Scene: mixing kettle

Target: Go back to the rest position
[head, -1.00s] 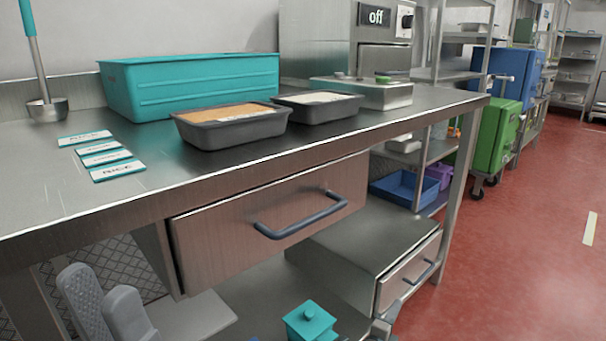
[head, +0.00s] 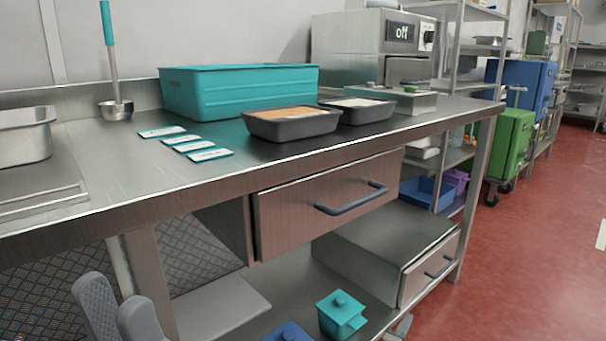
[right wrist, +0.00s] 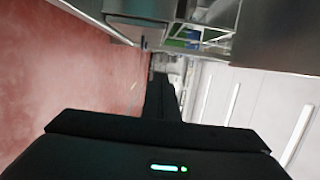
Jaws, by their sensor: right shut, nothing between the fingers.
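My left gripper (head: 113,291) is at the bottom left of the head view, low in front of the table. Its two grey fingers stand apart with nothing between them. My right gripper is shut and empty; its dark fingers (right wrist: 161,98) point ahead in the right wrist view, with red floor to the left. A small grey part at the bottom of the head view, beside the teal lidded pot (head: 341,314), may belong to it. The steel table (head: 110,175) stands in front of me, and neither gripper touches anything on its top.
On the table are a teal bin (head: 240,93), two dark trays (head: 292,128) (head: 357,112), several label cards (head: 188,143), a ladle (head: 112,70) and a steel pan (head: 25,136). A closed drawer (head: 325,205) is under the top. Red floor (head: 540,220) is free at right.

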